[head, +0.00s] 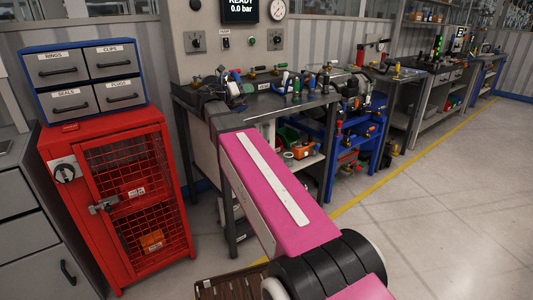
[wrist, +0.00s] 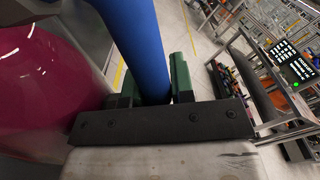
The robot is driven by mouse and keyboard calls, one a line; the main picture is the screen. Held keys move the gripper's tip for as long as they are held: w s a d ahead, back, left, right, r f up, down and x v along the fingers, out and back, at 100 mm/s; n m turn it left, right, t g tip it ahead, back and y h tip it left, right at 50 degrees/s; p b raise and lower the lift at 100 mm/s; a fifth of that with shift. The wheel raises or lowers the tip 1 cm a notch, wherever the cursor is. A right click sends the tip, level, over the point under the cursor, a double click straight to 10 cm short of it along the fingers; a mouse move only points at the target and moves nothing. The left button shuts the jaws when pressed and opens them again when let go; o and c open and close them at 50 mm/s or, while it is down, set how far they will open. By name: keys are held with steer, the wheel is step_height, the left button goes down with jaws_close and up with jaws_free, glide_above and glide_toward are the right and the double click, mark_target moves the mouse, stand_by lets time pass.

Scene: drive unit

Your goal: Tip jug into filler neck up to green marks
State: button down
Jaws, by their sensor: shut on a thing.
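In the wrist view my gripper (wrist: 156,82) has its two green-padded fingers closed on a thick blue bar (wrist: 138,38), which looks like the jug's handle. The bar runs up and out of the picture at the top. A large, glossy, dark magenta curved surface (wrist: 40,85) fills the left side; I cannot tell whether it is the jug's body. In the head view my pink arm reaches to the cluttered bench, and my gripper and the jug are too small and mixed with other things to make out. I cannot pick out the filler neck or its green marks.
The bench (head: 265,108) is crowded with tools and fittings. A grey panel with a gauge (head: 277,10) and a "READY 0.0 bar" display (head: 240,10) stands behind it. A red mesh cabinet (head: 120,200) carrying labelled drawers (head: 85,78) is left. Open floor (head: 450,200) lies right.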

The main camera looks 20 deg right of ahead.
steer(key=shift+w+a+r, duration=0.1)
steer(key=shift+w+r, duration=0.1)
steer(key=shift+w, duration=0.1)
steer(key=shift+s, duration=0.2)
steer(key=shift+s, duration=0.15)
stand_by(0.4)
steer(key=shift+w+r+n, duration=0.15)
steer(key=shift+w+n, duration=0.25)
steer(key=shift+s, duration=0.15)
steer(key=shift+s, duration=0.2)
steer(key=shift+w, duration=0.15)
